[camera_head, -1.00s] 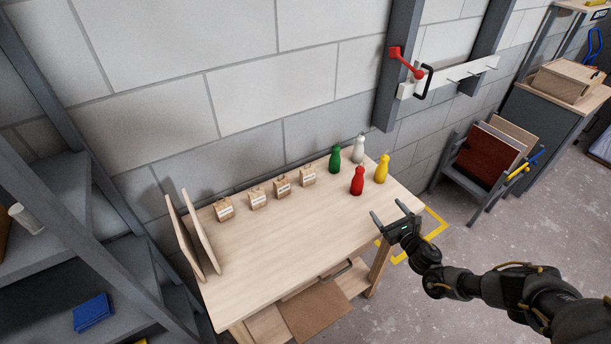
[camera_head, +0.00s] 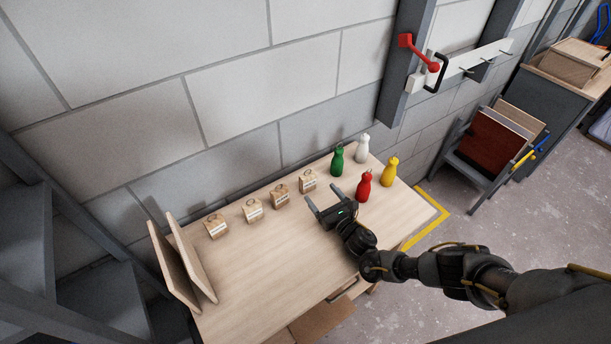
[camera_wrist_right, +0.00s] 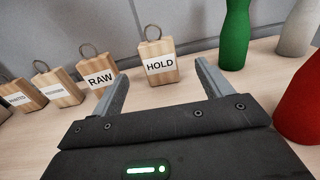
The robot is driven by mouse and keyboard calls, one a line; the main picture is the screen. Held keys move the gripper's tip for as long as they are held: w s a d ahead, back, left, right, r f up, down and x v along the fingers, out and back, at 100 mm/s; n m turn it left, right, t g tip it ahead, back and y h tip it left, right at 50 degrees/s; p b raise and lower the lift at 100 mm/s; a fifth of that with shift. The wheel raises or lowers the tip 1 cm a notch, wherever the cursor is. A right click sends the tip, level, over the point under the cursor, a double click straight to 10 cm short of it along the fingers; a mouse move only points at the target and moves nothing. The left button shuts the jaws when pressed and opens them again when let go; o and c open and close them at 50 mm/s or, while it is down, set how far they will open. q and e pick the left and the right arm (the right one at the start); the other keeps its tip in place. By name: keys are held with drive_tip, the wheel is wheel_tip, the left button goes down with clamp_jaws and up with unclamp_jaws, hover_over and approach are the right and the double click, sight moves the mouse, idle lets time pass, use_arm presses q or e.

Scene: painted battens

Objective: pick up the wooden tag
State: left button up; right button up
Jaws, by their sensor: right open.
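Several wooden tags with wire loops and white labels stand in a row on the table. The rightmost tag, labelled HOLD (camera_wrist_right: 159,66), stands between and beyond my open fingertips in the wrist view; it is also in the head view (camera_head: 308,182). The tag to its left reads RAW (camera_wrist_right: 100,80) and shows in the head view (camera_head: 280,197). Two more tags (camera_head: 253,211) (camera_head: 216,227) stand farther left, their labels too small to read surely. My right gripper (camera_head: 323,196) is open and empty, just in front of the HOLD tag. My left gripper is not in view.
Green (camera_head: 338,161), white (camera_head: 362,148), red (camera_head: 364,187) and yellow (camera_head: 389,171) bottles stand right of the tags, the red one close to my right gripper. Two upright boards (camera_head: 185,265) stand at the table's left end. The table's (camera_head: 250,280) front middle is clear.

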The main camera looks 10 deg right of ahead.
sight(310, 181)
drive_tip(key=shift+w+a+r, duration=0.1)
drive_tip(key=shift+w+a, duration=0.05)
drive_tip(key=shift+a, duration=0.1)
drive_tip(key=x, duration=0.1)
drive_tip(key=b+x, duration=0.1)
drive_tip(key=shift+w+a+r, duration=0.1)
drive_tip(key=shift+w+a, duration=0.05)
drive_tip(key=shift+a, duration=0.2)
drive_tip(key=shift+f+b+x, duration=0.25)
drive_tip(key=shift+b+x, duration=0.65)
drive_tip(key=shift+x, duration=0.25)
drive_tip(key=shift+w+a, duration=0.1)
drive_tip(key=shift+w, duration=0.2)
drive_tip(key=shift+r, duration=0.15)
drive_tip(key=b+x, duration=0.4)
drive_tip(key=shift+w, duration=0.6)
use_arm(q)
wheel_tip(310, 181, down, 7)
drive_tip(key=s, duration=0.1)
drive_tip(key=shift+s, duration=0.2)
use_arm(e)
drive_tip(key=shift+r, duration=0.15)
drive_tip(key=shift+s, duration=0.15)
